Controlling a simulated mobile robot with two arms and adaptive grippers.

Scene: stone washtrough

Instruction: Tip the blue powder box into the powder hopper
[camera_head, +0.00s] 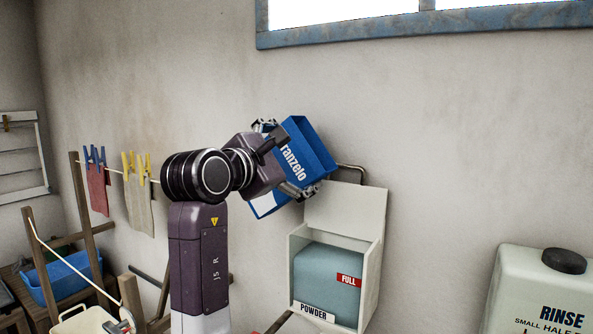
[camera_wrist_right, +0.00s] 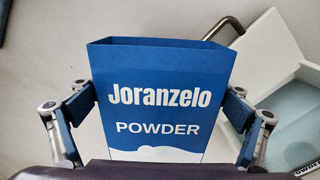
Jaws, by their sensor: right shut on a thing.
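The blue powder box (camera_head: 300,160) is held in the air, tilted, above and to the left of the hopper in the head view. Its open top edge points to the upper right and its white lower part to the lower left. My right gripper (camera_head: 283,160) is shut on it; in the right wrist view the fingers grip both sides of the box (camera_wrist_right: 155,100). The white powder hopper (camera_head: 298,270) stands against the wall with its lid (camera_head: 345,208) raised. The hopper also shows at right in the wrist view (camera_wrist_right: 262,55). My left gripper is not in view.
A white RINSE jug (camera_head: 540,290) with a black cap stands at the right. Cloths (camera_head: 138,203) hang from pegs on a line at the left. A blue basin (camera_head: 62,280) sits below them. The wall above the hopper is bare.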

